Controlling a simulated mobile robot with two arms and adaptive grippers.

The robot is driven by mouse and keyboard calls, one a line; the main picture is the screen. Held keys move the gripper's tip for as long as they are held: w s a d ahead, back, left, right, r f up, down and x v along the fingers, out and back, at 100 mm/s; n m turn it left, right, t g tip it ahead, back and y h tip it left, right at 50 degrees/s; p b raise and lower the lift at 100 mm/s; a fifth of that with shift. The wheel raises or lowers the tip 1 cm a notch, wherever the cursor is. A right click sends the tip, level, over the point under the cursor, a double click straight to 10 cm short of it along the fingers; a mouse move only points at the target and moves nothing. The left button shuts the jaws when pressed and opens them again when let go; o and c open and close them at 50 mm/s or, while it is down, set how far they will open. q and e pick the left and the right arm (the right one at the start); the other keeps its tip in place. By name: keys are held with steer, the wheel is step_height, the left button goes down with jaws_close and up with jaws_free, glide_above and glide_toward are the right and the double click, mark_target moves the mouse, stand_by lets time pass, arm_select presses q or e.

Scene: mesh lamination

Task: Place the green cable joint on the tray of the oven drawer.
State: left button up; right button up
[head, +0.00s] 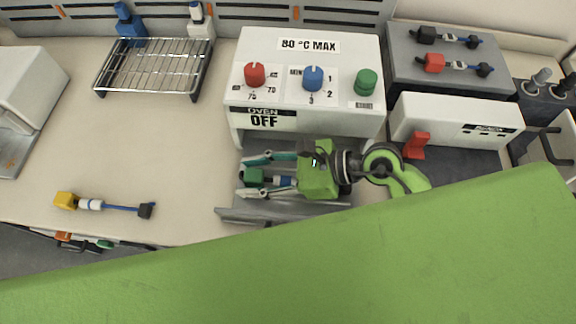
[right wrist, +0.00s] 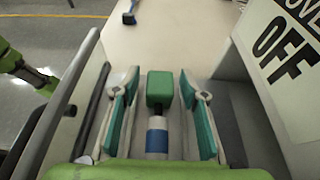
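The green cable joint (head: 254,176) has a green block head and a white and blue body. It lies in the open oven drawer (head: 240,214), below the oven front marked OFF. My right gripper (head: 244,177) is over the drawer with its teal-padded fingers spread on either side of the joint. In the right wrist view the green head (right wrist: 159,88) sits between the fingers, with a gap on both sides. The joint's rear end is hidden by the gripper body. My left gripper does not show.
The oven (head: 310,80) stands just behind the drawer. A yellow cable joint (head: 65,200) lies on the bench at left. A wire rack (head: 155,66) stands at the back left. Black and red joints (head: 434,63) lie on a grey box at right. The left bench middle is clear.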

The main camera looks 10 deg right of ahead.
steer(key=shift+s+d+r, duration=0.1)
steer(key=shift+d, duration=0.25)
steer(key=b+v, duration=0.2)
steer(key=v, duration=0.8)
steer(key=shift+s+d+r, duration=0.15)
steer(key=shift+d+r, duration=0.25)
steer(key=shift+d, duration=0.15)
